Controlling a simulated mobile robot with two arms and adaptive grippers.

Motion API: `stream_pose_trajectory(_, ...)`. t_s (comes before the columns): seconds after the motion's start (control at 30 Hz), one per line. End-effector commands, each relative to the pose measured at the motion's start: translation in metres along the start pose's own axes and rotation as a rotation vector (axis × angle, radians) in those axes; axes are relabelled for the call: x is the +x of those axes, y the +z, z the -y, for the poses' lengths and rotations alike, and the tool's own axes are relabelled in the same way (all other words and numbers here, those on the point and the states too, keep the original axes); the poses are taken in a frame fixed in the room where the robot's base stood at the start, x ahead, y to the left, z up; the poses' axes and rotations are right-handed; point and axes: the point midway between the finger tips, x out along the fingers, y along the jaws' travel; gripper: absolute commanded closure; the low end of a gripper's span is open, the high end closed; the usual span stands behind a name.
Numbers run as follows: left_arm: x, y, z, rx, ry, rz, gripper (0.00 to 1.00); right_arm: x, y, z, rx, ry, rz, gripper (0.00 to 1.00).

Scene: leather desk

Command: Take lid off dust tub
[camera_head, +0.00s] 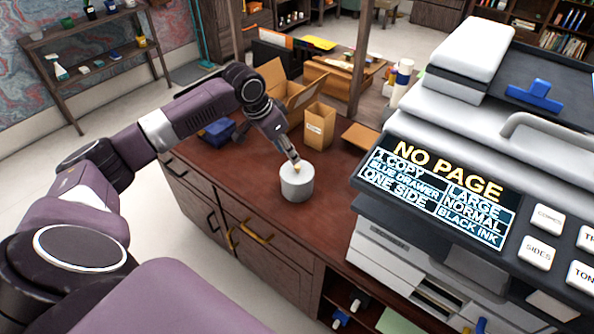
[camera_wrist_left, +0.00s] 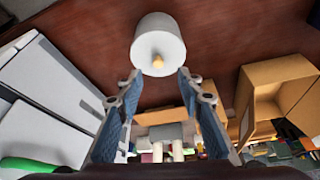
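The dust tub (camera_head: 297,187) is a white-grey cylinder standing upright on the leather-brown desk. Its pale lid (camera_head: 289,172) is on top, with a small tan knob (camera_head: 296,166) in the middle. In the left wrist view the tub (camera_wrist_left: 157,30) is at the top centre, with the knob (camera_wrist_left: 158,63) facing my camera. My left gripper (camera_head: 293,157) is just above the lid, close to the knob. In the left wrist view its fingers (camera_wrist_left: 158,86) are wide apart with nothing between them, and the knob lies just beyond their tips. My right gripper is not in view.
A tan paper box (camera_head: 319,127) stands behind the tub, with an open carton (camera_head: 290,90) farther back. A blue item (camera_head: 218,131) lies to the left. A large copier (camera_head: 470,190) fills the right. The desk (camera_head: 240,185) is clear around the tub.

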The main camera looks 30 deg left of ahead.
Motion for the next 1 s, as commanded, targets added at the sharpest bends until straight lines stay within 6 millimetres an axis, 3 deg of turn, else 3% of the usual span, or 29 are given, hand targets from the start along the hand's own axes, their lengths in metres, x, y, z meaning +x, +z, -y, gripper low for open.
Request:
stream_pose_trajectory(0.5, 0.066, -0.002, -0.004, 0.002, 0.002, 0.002, 0.66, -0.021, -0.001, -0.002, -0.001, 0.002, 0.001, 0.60)
stream_pose_trajectory(0.77, 0.072, -0.001, -0.003, 0.004, 0.000, 0.000, 0.66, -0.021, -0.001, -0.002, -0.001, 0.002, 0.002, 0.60)
stream_pose_trajectory(1.0, 0.072, -0.001, -0.003, 0.003, 0.000, 0.001, 0.89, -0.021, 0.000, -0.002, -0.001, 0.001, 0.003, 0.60)
